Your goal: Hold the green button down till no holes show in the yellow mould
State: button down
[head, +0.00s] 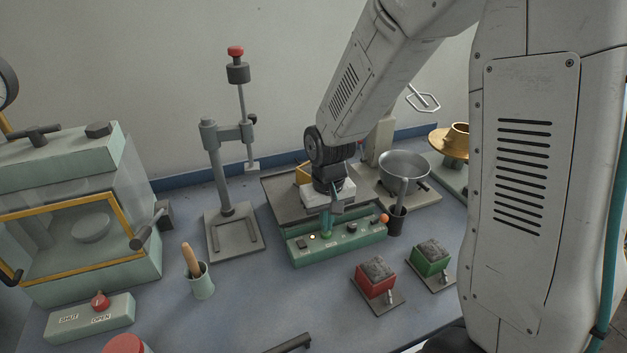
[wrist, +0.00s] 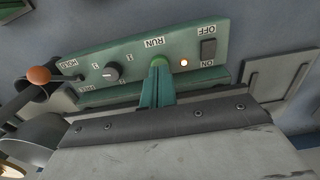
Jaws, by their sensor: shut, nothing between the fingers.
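My gripper (head: 327,225) is shut and empty, pointing down at the front panel of the green control box (head: 355,249). In the wrist view its closed fingertips (wrist: 158,72) are at the green button (wrist: 158,62), by the label RUN. They appear to touch the button, but I cannot tell how far it is pressed. The green button also shows under the fingers in the head view (head: 327,236). A small part of the yellow mould (head: 302,174) shows behind my wrist on the machine's grey top. The rest is hidden, so I cannot see its holes.
An indicator lamp (wrist: 184,62) glows beside the button, near the ON/OFF switch (wrist: 209,48). A knob (wrist: 111,71) and an orange-tipped lever (wrist: 40,75) are on the other side. Red (head: 377,280) and green (head: 431,257) boxes of grey material stand in front, right.

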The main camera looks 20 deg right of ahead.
jog(key=shift+f, duration=0.6)
jog(key=shift+r, duration=3)
jog(key=shift+f, duration=1.95)
